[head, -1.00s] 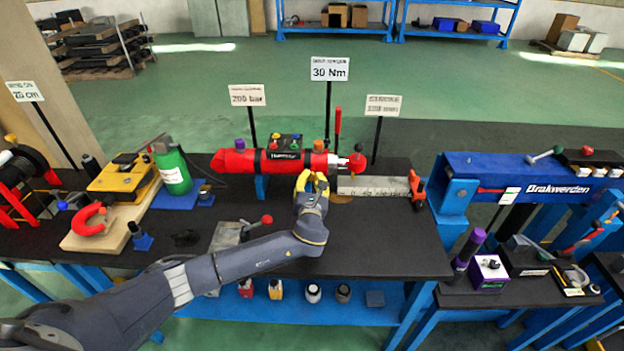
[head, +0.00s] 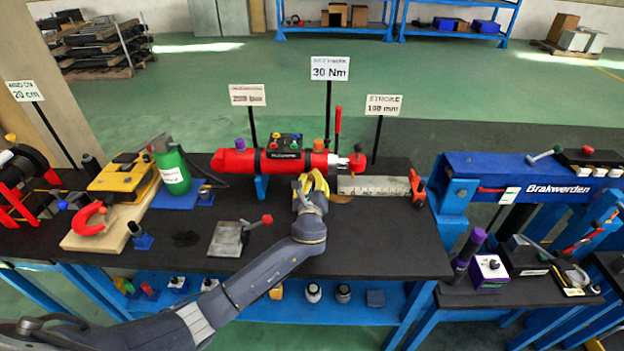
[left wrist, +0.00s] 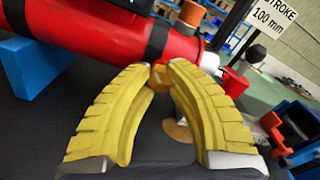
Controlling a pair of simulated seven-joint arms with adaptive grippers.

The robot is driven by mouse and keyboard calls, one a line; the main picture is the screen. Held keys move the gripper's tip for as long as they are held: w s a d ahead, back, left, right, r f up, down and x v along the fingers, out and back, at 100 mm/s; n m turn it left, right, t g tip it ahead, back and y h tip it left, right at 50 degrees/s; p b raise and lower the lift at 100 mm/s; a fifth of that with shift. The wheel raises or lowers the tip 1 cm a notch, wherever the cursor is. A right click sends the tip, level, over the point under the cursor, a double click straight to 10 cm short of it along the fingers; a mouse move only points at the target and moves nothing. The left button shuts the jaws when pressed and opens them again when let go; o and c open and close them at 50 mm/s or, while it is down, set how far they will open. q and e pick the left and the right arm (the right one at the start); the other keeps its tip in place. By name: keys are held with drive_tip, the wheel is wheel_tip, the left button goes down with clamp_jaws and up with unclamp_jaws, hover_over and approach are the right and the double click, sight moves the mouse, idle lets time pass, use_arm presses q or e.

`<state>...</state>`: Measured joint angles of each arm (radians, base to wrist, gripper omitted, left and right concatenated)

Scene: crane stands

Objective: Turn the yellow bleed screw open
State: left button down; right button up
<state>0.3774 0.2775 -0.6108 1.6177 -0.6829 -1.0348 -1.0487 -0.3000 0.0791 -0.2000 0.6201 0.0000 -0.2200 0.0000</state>
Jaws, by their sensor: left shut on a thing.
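The red cylinder (head: 240,162) lies along the back of the black table, and its red body fills the top of the left wrist view (left wrist: 105,35). The small yellow bleed screw (left wrist: 159,76) sits at the underside of the cylinder near its right end. My left gripper (head: 314,178) is in front of that end. Its yellow fingers (left wrist: 160,68) are closed in on the screw, one on each side, and their tips partly hide it. In the head view the fingers hide the screw. My right gripper is not in view.
A steel ruler (head: 375,185) and an orange-red clamp (head: 416,188) are right of the gripper. A grey metal block with a red-knobbed lever (head: 230,238) lies to the left. A blue stand (head: 261,187) supports the cylinder. The table's front right is clear.

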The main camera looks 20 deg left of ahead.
use_arm(q)
drive_tip(key=n, duration=0.6)
drive_tip(key=shift+a+r, duration=0.15)
drive_tip(key=n, duration=0.5)
drive_tip(key=shift+a, duration=0.1)
drive_tip(key=shift+n, duration=0.4)
drive_tip(key=c, duration=1.6)
unclamp_jaws()
drive_tip(key=shift+a, duration=0.1)
drive_tip(key=o, duration=0.5)
drive_tip(key=shift+f, duration=0.2)
drive_tip(key=shift+s+d, duration=0.1)
drive_tip(key=shift+d, duration=0.15)
